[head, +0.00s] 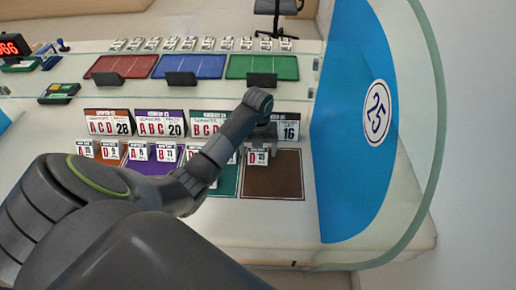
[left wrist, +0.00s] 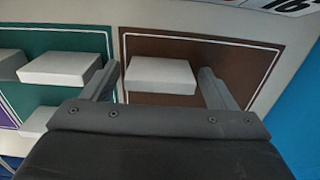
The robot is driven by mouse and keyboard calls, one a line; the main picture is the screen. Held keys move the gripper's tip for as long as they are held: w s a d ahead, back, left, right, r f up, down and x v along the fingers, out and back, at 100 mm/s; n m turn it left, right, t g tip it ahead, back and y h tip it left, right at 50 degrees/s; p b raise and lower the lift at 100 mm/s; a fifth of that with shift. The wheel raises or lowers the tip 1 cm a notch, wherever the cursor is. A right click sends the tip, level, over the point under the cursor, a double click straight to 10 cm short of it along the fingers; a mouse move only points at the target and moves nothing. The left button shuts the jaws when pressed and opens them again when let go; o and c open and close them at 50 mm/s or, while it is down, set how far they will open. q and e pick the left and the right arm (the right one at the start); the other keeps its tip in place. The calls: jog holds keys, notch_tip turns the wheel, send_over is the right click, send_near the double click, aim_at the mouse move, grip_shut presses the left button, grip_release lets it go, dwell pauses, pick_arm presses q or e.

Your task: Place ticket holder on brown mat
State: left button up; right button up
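A white ticket holder marked D 15 (head: 258,158) stands on the far left part of the brown mat (head: 275,186). In the left wrist view the holder (left wrist: 161,76) shows as a white block over the brown mat (left wrist: 160,46). My left gripper (head: 262,142) is above and behind the holder in the head view. In the left wrist view its fingers (left wrist: 158,80) are spread on either side of the block, with small gaps showing. Whether the holder's base rests fully on the mat is hard to see. My right gripper is not in view.
More ticket holders (head: 167,152) stand on the mats to the left. Larger ticket signs (head: 160,122) stand behind them. A teal mat (left wrist: 70,50) with white holders lies left of the brown mat. A blue panel marked 25 (head: 350,150) and glass bound the right side.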

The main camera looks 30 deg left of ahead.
pick_arm(q)
jog(key=shift+r, duration=0.1)
jog(key=shift+r, duration=0.2)
notch_tip(320, 180, up, 5)
jog(key=shift+w+f, duration=0.1)
jog(key=shift+f, duration=0.1)
notch_tip(320, 180, up, 6)
jog(key=p, duration=0.5)
jog(key=shift+f, duration=0.15)
jog(key=shift+r+p, duration=0.75)
jog(key=shift+p, duration=0.2)
jog(key=shift+f, duration=0.1)
